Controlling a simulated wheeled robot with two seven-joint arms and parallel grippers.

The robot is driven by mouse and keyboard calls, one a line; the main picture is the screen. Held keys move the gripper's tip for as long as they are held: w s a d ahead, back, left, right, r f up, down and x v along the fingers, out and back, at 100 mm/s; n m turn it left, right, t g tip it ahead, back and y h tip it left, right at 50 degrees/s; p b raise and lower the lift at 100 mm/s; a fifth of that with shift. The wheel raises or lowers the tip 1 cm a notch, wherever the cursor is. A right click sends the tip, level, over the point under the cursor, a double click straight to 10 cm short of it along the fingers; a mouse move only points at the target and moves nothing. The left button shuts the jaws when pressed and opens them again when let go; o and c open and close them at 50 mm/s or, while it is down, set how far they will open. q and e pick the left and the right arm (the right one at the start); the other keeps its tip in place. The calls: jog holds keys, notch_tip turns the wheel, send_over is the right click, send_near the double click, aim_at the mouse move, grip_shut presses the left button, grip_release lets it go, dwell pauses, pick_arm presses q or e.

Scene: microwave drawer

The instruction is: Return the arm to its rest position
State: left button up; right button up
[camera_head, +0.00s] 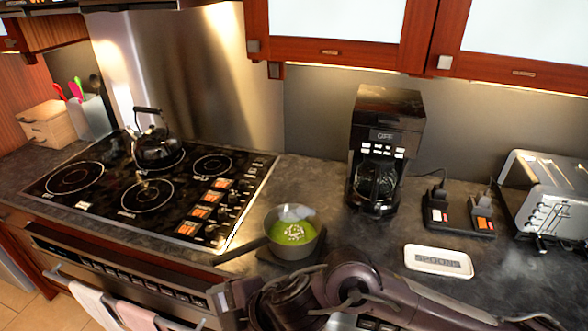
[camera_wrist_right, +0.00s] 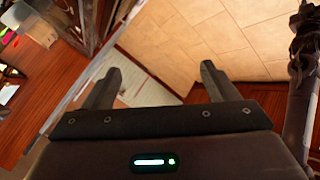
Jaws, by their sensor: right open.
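My right arm reaches in from the lower right of the head view, in front of the counter edge. Its wrist end is low in the middle, near the oven front. My right gripper (camera_wrist_right: 158,88) shows in the right wrist view with its two fingers wide apart. Nothing is between the fingers. Behind them are tiled floor, a pale striped patch and reddish wood. My left gripper is in neither view.
A pot of green soup (camera_head: 293,233) stands on the counter (camera_head: 325,185) just behind my arm. Towels (camera_head: 92,305) hang at lower left.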

notch_tip(320, 180, up, 4)
jog(key=a+m+t+y, duration=0.1)
jog(key=m+t, duration=0.2)
jog(key=m, duration=0.1)
jog(key=w+d+m+t+h, duration=0.3)
jog(key=w+d+m, duration=0.2)
jog(key=d+m, duration=0.35)
jog(key=s+d+f+m+g+h, duration=0.2)
jog(key=s+d+f+m, duration=0.15)
jog(key=d, duration=0.45)
jog(key=s+d+f+m+g+h, duration=0.2)
jog(key=s+d+f+m+h, duration=0.15)
jog(key=d, duration=0.45)
jog(key=s+d+f+m+g+h, duration=0.1)
jog(key=s+d+f+m+g, duration=0.15)
jog(key=s+d+f, duration=0.4)
notch_tip(320, 180, down, 33)
jog(key=s+d+b, duration=0.1)
jog(key=d+b, duration=0.1)
jog(key=b, duration=0.2)
jog(key=s+d+f+g+b, duration=0.1)
jog(key=s+d+f+b, duration=0.2)
jog(key=s+f, duration=1.6)
jog(key=shift+d+f+g, duration=0.2)
jog(key=shift+f+g, duration=0.15)
jog(key=shift+f, duration=0.3)
jog(key=shift+h, duration=0.25)
